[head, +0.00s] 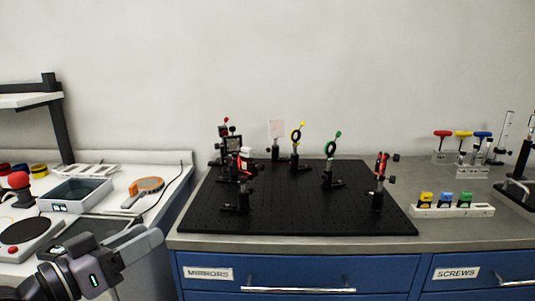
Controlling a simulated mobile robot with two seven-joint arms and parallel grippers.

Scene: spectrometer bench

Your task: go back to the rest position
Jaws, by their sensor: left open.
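My left gripper (143,239) is at the lower left of the head view, in front of the white bench on the left. Its jaws point right and are open, with nothing seen between them. It is apart from the black optical breadboard (300,222), which lies to its right on the grey worktop. My right gripper is not in view.
A grey tray (75,193) and an orange tool (147,186) lie on the left bench. Blue drawers (300,271) are below the worktop.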

